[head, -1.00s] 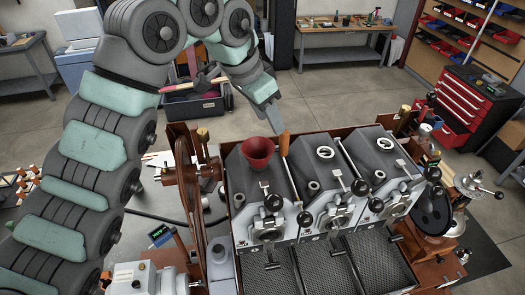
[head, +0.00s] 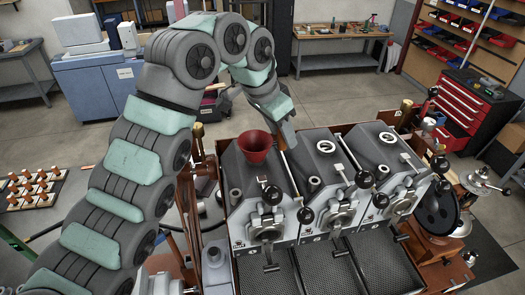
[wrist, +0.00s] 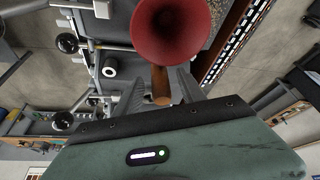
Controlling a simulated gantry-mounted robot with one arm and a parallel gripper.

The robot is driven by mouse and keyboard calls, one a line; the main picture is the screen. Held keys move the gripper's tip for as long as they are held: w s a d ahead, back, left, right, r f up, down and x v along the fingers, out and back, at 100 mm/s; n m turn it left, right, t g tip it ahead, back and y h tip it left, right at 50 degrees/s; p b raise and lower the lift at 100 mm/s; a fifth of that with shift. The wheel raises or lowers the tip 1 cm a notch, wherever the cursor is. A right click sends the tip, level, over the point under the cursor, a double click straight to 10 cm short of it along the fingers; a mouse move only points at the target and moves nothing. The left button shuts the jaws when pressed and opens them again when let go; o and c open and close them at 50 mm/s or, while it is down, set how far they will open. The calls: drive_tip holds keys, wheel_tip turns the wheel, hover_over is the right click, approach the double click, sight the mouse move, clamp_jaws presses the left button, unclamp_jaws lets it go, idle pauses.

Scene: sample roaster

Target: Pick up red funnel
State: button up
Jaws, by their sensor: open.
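The red funnel (head: 256,147) stands wide mouth up on top of the left roaster unit. It also shows in the wrist view (wrist: 172,28), with its round mouth facing the camera at the top. A brown wooden handle (wrist: 160,86) extends from its rim toward my gripper. My gripper (wrist: 158,84) is open, with one grey finger on each side of the handle. In the head view my gripper (head: 289,139) is just right of the funnel and hides the handle. I cannot tell whether the fingers touch it.
Two more roaster units (head: 328,160) stand close on the right, with knobs and levers in front. Mesh trays (head: 308,262) lie before them. A brown wheel stands left of the funnel. A red tool chest (head: 470,108) is at the right, on the floor.

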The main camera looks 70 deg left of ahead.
drive_tip(key=shift+c, duration=0.5)
clamp_jaws()
